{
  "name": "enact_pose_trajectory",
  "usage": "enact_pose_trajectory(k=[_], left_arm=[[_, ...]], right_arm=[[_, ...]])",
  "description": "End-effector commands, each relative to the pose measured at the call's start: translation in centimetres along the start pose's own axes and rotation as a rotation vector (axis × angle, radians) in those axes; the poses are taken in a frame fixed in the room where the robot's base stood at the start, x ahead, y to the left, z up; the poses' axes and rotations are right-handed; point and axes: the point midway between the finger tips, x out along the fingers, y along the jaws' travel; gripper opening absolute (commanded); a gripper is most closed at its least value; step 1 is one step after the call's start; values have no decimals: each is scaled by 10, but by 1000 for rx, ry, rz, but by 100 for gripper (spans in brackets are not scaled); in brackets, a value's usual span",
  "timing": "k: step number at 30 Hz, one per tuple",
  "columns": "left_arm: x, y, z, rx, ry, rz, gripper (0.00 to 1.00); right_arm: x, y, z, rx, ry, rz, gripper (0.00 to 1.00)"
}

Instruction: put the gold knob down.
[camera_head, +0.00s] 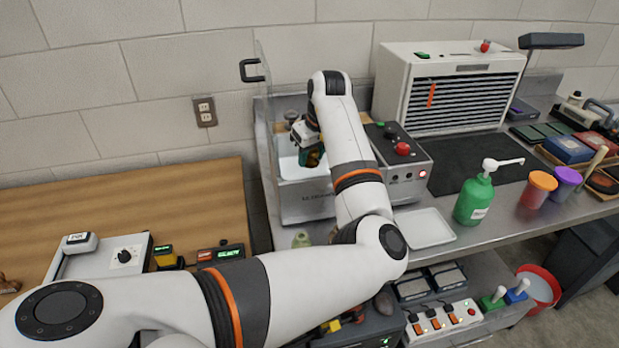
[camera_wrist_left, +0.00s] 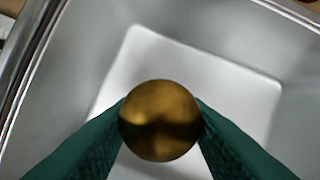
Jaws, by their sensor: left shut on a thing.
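The gold knob (camera_wrist_left: 160,120) is a round, shiny brass-coloured ball in the left wrist view. My left gripper (camera_wrist_left: 160,125) is shut on it, with a green finger on each side. The knob is over a bare metal basin (camera_wrist_left: 205,75) with a paler, roughly square floor. The height of the knob above that floor is hard to tell. In the head view my left gripper (camera_head: 312,158) reaches down into the open top of a steel tank (camera_head: 305,205). The knob is mostly hidden there by the gripper and arm. My right gripper is not in view.
A clear panel with a black handle (camera_head: 252,70) stands raised at the tank's left. A control box with a red button (camera_head: 402,149) stands close on the right. A white tray (camera_head: 425,228) and a green pump bottle (camera_head: 474,200) are nearer the front.

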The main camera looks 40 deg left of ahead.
Motion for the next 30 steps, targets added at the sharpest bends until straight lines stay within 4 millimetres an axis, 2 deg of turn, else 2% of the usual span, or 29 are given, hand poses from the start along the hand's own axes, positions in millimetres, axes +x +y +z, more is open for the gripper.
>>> enact_pose_trajectory(k=[3,8,15,26,27,30], left_arm=[[15,0,-5,1,0,0,11],[26,0,-8,1,-1,0,11],[55,0,-17,1,0,0,11],[60,0,-18,1,-1,0,11],[61,0,-19,1,0,0,44],[61,0,-19,1,0,0,60]], right_arm=[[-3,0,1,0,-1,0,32],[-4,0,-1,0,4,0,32],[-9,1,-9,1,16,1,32],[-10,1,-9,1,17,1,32],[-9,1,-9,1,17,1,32],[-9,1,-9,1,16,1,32]])
